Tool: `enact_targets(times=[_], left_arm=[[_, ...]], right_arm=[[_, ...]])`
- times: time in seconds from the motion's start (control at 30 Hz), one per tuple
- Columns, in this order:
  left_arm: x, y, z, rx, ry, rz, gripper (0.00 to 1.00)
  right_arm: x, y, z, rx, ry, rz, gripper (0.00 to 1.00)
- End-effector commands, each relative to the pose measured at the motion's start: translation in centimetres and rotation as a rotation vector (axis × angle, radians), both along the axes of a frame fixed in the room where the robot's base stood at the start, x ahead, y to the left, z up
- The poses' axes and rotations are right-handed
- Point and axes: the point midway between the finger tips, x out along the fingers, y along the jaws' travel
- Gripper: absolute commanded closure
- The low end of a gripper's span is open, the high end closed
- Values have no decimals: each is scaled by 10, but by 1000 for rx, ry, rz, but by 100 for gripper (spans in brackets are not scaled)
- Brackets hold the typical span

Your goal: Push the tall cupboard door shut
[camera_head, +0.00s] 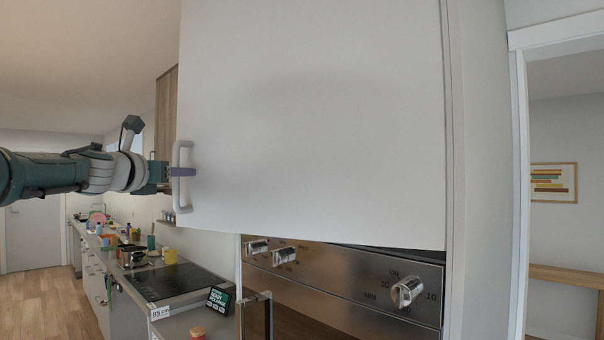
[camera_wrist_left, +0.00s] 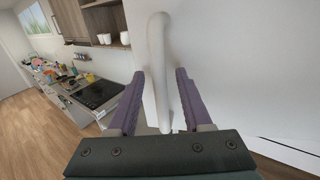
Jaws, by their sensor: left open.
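The tall cupboard door (camera_head: 320,110) is a large plain white panel filling the middle of the head view. Its free edge is on the left, and its lower edge hangs above a steel oven front. It looks swung outward. A white bar handle (camera_head: 183,205) stands upright near the free edge; it also shows in the left wrist view (camera_wrist_left: 158,60). My left gripper (camera_head: 182,171) is at the handle, its purple fingers open on either side of the bar in the left wrist view (camera_wrist_left: 158,88). I cannot tell whether a finger touches it. My right gripper is out of view.
Below the door is an oven front (camera_head: 345,280) with knobs. Wooden floor (camera_head: 45,300) lies free at left. A doorway opens at right.

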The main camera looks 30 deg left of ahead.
Motion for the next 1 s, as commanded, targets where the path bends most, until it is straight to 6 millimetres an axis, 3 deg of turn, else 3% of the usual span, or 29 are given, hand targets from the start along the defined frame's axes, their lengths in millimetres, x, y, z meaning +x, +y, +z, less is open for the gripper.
enact_targets(times=[0.33, 1.0], left_arm=[[-11, 1, 3, 8, 2, 9, 50], [-47, -16, 1, 2, 4, -1, 50]], right_arm=[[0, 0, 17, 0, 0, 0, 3], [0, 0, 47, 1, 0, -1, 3]])
